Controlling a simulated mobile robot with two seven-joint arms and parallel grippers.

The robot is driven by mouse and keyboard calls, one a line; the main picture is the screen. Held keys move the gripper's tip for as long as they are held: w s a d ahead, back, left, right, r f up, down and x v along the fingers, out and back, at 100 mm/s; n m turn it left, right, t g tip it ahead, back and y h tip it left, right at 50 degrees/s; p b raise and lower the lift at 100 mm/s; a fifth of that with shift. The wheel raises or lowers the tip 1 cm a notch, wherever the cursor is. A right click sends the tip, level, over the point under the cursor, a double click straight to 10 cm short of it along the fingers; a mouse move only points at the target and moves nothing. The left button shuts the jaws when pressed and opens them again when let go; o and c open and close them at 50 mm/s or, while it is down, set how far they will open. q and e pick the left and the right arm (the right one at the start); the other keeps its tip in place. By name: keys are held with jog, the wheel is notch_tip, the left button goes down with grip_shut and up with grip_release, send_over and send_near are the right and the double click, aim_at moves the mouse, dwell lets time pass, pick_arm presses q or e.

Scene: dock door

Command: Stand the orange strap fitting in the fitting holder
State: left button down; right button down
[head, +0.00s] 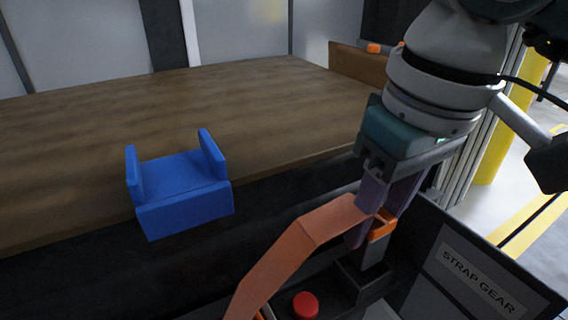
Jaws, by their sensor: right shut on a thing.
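The orange strap fitting (381,227) is in the grip of my right gripper (375,232), low at the right of the head view. A paler orange strap (290,246) runs from the grip down to the lower left, bends once and leaves the picture at the bottom. My right gripper points down, its purple fingers shut on the fitting and partly hiding it. The blue holder (183,212), with two upright side walls and an open middle, stands at the front edge of the wooden table, left of and apart from my gripper. My left gripper is not in view.
A dark bin labelled STRAP GEAR (480,282) lies below my right gripper, with a red round thing (305,305) near it. The wooden table top (270,110) is largely clear. A small orange-ended thing (376,48) lies at the back right. A yellow post (497,140) stands right.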

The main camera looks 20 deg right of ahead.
aim_at(369, 243)
notch_tip(369, 243, down, 3)
jog(key=shift+f+b, duration=0.15)
jog(key=shift+b, duration=0.4)
jog(key=shift+f, duration=0.2)
jog(key=shift+r, duration=0.1)
jog(key=shift+f, duration=0.2)
jog(key=shift+c, duration=2.2)
grip_release()
